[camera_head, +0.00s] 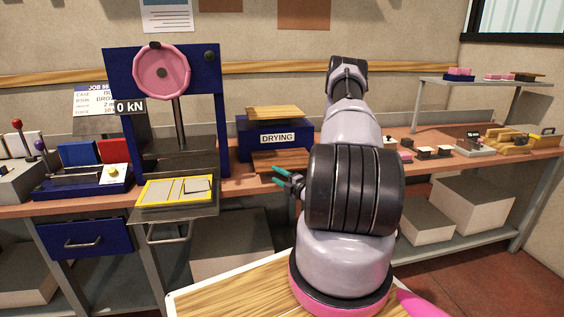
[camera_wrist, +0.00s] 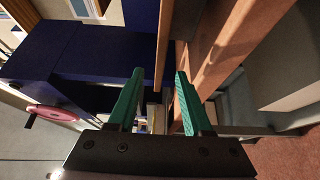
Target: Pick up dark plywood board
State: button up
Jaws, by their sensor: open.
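The dark plywood board (camera_head: 284,159) lies flat at the foot of the blue drying box (camera_head: 246,142), its front edge facing me. My gripper (camera_head: 279,175), with teal fingers, is at the board's front edge in the head view. In the wrist view my gripper (camera_wrist: 159,74) is open, and a thin brown edge, apparently the board (camera_wrist: 168,30), runs between the lines of the two fingers. I cannot tell whether either finger touches it. My arm hides the area right of the board.
A lighter board (camera_head: 275,113) lies on top of the drying box. A blue press (camera_head: 213,110) with a pink wheel stands to the left, and a yellow-framed tray (camera_head: 176,204) juts out before it. Small blocks (camera_head: 424,152) sit on the bench at right.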

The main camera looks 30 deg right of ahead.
aim_at(265, 167)
jog(key=x, duration=0.8)
jog(key=shift+w+d, duration=0.1)
jog(key=shift+w, duration=0.15)
grip_shut()
jog(key=shift+r, duration=0.1)
dwell(1.0)
